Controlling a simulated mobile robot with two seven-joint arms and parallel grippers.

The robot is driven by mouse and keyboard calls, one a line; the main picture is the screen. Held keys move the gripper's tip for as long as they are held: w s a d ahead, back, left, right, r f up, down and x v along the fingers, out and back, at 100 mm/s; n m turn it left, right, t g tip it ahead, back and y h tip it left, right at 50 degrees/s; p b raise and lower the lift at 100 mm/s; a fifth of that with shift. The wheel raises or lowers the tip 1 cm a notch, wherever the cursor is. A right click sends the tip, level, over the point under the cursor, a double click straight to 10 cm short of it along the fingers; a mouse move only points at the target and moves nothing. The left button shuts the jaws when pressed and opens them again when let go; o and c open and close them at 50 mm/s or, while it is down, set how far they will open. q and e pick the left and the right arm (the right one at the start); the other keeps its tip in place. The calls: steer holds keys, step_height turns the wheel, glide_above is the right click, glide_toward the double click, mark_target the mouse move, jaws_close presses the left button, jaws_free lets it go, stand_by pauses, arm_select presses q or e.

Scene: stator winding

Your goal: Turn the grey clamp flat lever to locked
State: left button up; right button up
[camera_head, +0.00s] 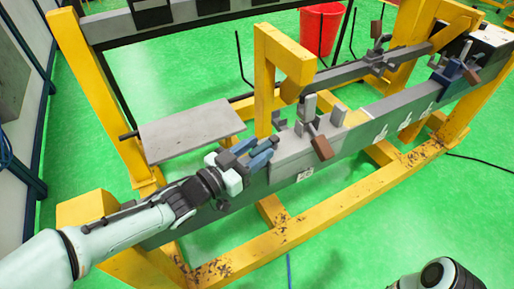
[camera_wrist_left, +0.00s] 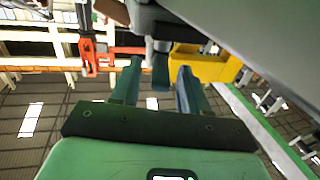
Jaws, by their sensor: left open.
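The grey clamp (camera_head: 310,108) stands on the grey beam, with upright grey posts and a flat lever ending in a brown block (camera_head: 322,147) that tilts down over the beam's front side. My left gripper (camera_head: 268,148) is open, with blue fingers, just left of the clamp at the beam's top edge. In the left wrist view, my left gripper (camera_wrist_left: 160,68) has its fingers apart, and a dark grey part lies between or beyond the tips; I cannot tell whether they touch it. A brown piece (camera_wrist_left: 114,11) shows at the top there. My right gripper is out of view.
The yellow frame (camera_head: 282,60) rises behind the clamp. A flat grey plate (camera_head: 190,130) lies left of it. More clamps sit farther along, one grey (camera_head: 378,55) and one blue (camera_head: 453,72). A red bin (camera_head: 320,28) stands behind. The green floor in front is mostly clear.

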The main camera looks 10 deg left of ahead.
arm_select(q)
steer(key=p+v, duration=0.2)
steer(key=v, duration=1)
steer(key=shift+s+a, duration=0.25)
steer(key=shift+s, duration=0.05)
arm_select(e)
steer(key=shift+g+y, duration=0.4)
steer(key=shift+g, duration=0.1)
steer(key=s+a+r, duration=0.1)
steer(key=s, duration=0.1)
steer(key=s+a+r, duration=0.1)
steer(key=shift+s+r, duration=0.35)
